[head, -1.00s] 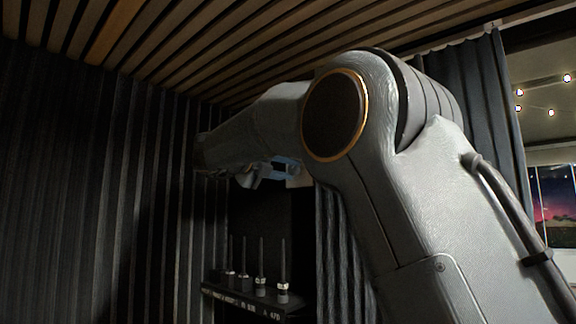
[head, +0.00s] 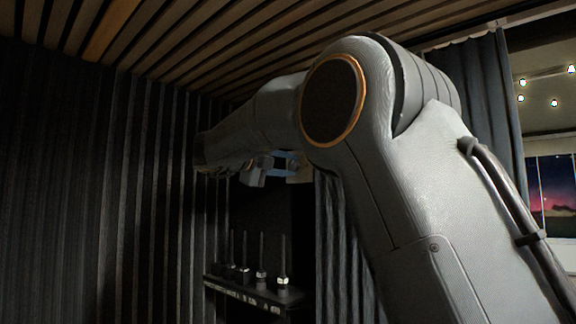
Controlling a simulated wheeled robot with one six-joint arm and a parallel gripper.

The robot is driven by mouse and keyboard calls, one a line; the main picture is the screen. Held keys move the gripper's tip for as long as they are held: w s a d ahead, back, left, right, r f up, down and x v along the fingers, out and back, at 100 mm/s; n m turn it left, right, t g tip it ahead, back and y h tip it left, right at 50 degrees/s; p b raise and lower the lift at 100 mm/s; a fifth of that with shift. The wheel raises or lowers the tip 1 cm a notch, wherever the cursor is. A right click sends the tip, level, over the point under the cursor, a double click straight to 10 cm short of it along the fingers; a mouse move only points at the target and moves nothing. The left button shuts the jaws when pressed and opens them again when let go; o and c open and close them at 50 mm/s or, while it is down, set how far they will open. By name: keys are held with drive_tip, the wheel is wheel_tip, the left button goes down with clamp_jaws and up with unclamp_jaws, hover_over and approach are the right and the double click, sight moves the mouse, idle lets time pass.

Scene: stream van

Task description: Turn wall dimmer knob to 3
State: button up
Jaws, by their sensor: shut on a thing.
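My arm reaches away from the camera toward the dark back wall. My gripper (head: 284,163) shows only in part below the forearm, as a grey and bluish shape. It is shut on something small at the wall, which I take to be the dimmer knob. The knob itself, its marks and its setting cannot be made out.
A dark shelf (head: 250,293) with several upright antenna-like rods stands below the gripper. Dark ribbed curtain or panelling (head: 90,190) covers the left. A grey curtain (head: 485,100) and a window (head: 556,195) are at the right. Wooden slats (head: 200,40) form the ceiling.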

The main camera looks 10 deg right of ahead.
drive_tip(key=o, duration=1.1)
drive_tip(key=shift+c, duration=0.2)
drive_tip(key=shift+a, duration=0.1)
drive_tip(key=b+v, duration=0.3)
drive_tip(key=v, duration=0.4)
drive_tip(key=shift+s+a, duration=0.25)
drive_tip(key=shift+d, duration=0.1)
